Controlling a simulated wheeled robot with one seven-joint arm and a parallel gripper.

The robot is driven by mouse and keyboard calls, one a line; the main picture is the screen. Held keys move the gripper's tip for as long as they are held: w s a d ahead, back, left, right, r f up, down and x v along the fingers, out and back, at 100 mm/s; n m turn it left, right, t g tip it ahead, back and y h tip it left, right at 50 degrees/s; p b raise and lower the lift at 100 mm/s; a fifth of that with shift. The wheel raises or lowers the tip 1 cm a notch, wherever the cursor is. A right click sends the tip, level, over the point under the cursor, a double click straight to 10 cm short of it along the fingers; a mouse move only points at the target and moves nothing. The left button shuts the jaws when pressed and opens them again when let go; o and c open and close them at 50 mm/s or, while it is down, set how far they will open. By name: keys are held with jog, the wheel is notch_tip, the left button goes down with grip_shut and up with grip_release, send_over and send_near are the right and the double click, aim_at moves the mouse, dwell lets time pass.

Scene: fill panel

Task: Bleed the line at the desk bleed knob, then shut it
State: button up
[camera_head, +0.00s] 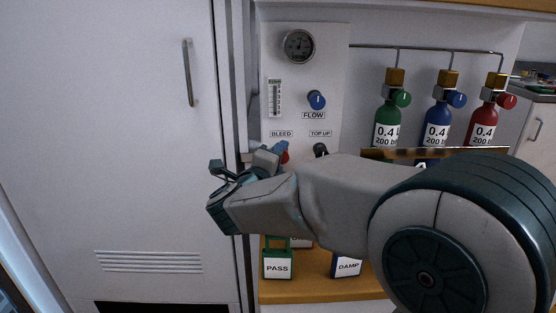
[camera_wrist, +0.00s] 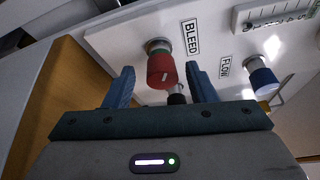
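The red bleed knob (camera_wrist: 163,71) sticks out of the white panel beside the BLEED label (camera_wrist: 190,38), with a green band and metal collar behind it. My gripper (camera_wrist: 160,69) is open, its two blue fingers on either side of the knob with gaps showing. How far the fingertips reach along the knob is hard to tell. In the head view only a red sliver of the bleed knob (camera_head: 285,157) shows behind my gripper (camera_head: 269,156), below the BLEED label (camera_head: 281,134).
A blue FLOW knob (camera_head: 316,100), a gauge (camera_head: 299,46) and a black TOP UP knob (camera_head: 320,150) are close by on the panel (camera_head: 335,75). Green (camera_head: 387,118), blue and red cylinders stand right. PASS (camera_head: 277,267) and DAMP (camera_head: 347,267) tags stand below. A cabinet door (camera_head: 110,150) is left.

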jog(key=p+v, duration=0.1)
jog(key=v, duration=1.2)
jog(key=shift+s+a+p, duration=0.2)
jog(key=shift+s+p, duration=0.15)
jog(key=shift+p, duration=0.05)
jog(key=shift+r, duration=0.1)
